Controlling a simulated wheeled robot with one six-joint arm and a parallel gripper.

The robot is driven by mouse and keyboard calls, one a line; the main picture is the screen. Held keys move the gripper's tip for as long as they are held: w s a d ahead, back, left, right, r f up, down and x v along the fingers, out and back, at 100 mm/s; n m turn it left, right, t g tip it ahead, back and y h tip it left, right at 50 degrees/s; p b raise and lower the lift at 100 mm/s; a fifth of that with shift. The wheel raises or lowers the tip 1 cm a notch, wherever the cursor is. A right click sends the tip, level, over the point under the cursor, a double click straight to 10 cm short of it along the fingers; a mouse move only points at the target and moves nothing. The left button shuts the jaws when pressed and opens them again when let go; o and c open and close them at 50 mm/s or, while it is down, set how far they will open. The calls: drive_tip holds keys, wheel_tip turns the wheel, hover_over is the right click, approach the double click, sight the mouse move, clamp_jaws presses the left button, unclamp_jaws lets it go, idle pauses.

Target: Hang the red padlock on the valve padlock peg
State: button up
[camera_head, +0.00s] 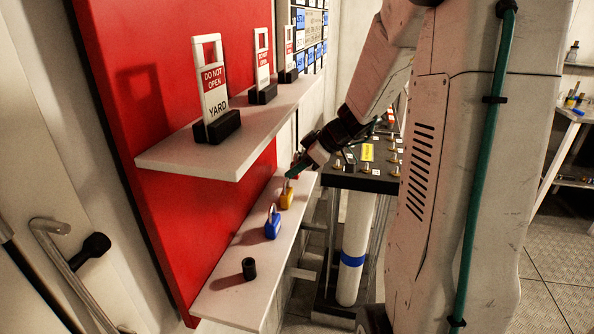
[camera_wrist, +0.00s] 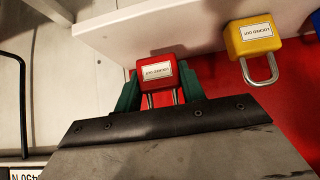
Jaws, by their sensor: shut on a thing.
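The red padlock (camera_wrist: 158,73) sits between the two green fingers of my gripper (camera_wrist: 160,92) in the wrist view. Its body with a white label faces the camera, and its shackle legs point toward my wrist. In the head view my gripper (camera_head: 295,168) is at the far end of the lower white shelf, and the red padlock shows only as a small patch, mostly hidden by the fingers. My gripper is shut on the padlock. I cannot tell whether the padlock still touches the shelf. I cannot make out the valve padlock peg in either view.
A yellow padlock (camera_head: 286,197) and a blue padlock (camera_head: 272,224) stand on the lower shelf (camera_head: 222,296), with a black cylinder (camera_head: 249,268) nearer. The upper shelf (camera_head: 172,158) holds several "DO NOT OPEN" tags. A dark panel (camera_head: 345,182) with brass fittings stands right of the shelves.

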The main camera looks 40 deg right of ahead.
drive_tip(key=shift+f, duration=0.65)
drive_tip(key=shift+f, duration=0.1)
drive_tip(key=shift+f, duration=0.15)
drive_tip(key=o, duration=1)
